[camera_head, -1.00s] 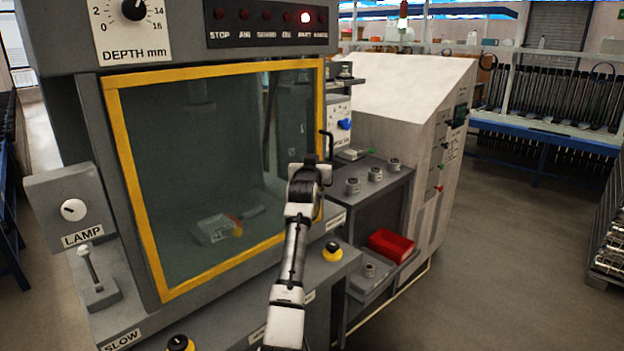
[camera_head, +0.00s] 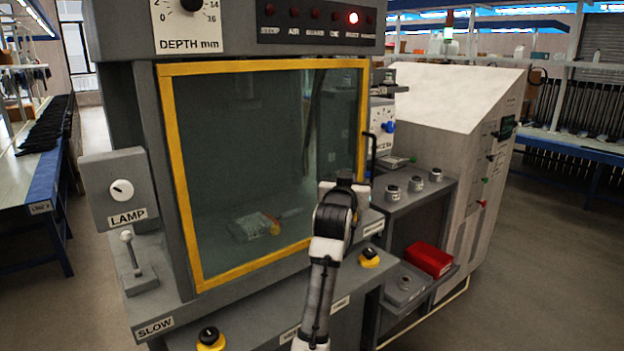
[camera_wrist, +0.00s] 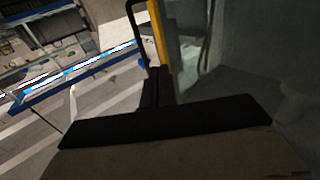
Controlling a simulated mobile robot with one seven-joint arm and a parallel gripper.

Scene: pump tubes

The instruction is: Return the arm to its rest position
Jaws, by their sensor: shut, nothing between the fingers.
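My gripper (camera_head: 345,177) is at the top of my raised white and black arm, in front of the lower right part of the machine's yellow-framed guard window (camera_head: 262,165). It is shut and empty. In the wrist view my gripper's dark fingers (camera_wrist: 157,88) show close together, beside the yellow frame edge (camera_wrist: 161,35). The black guard handle (camera_head: 371,155) stands just right of and above my gripper in the head view. I cannot tell the exact gap between them.
A lever (camera_head: 131,250) and lamp box (camera_head: 120,190) are at left. Yellow-based knobs (camera_head: 369,258) sit along the front ledge. A side shelf holds several metal parts (camera_head: 416,184) and a red tray (camera_head: 429,260). Open floor (camera_head: 540,270) lies at right.

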